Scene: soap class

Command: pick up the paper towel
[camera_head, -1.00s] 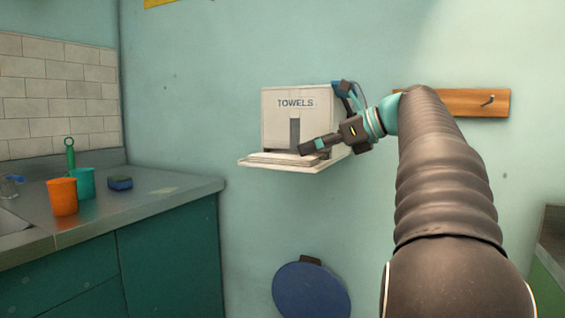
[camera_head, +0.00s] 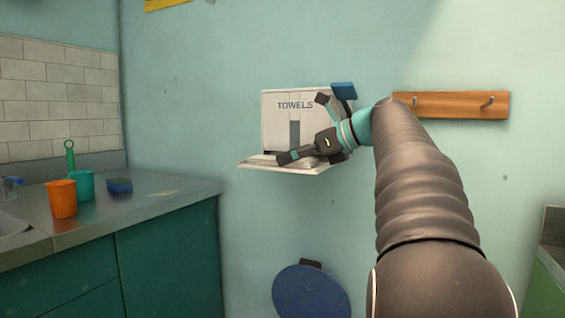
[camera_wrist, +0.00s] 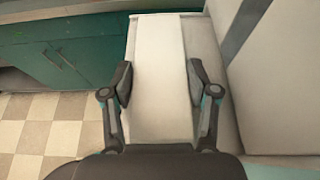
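The white towel dispenser (camera_head: 275,126), lettered "TOWELS", hangs on the wall, with a flat pale shelf (camera_head: 252,164) at its base. White paper towel (camera_head: 268,157) lies on this shelf, partly hidden by my gripper. My gripper (camera_head: 303,128) is open in front of the dispenser, one finger low over the shelf and the other raised by the lettering. In the wrist view, the towel (camera_wrist: 158,60) is a pale strip running between the two spread fingers of my gripper (camera_wrist: 159,85). The fingers look apart from its edges; whether they touch it, I cannot tell.
A wooden hook rail (camera_head: 455,104) is on the wall to the right. A blue round lid (camera_head: 312,292) is below. On the left counter (camera_head: 130,200) stand an orange cup (camera_head: 62,199), a teal cup (camera_head: 83,184) and a blue sponge (camera_head: 120,186).

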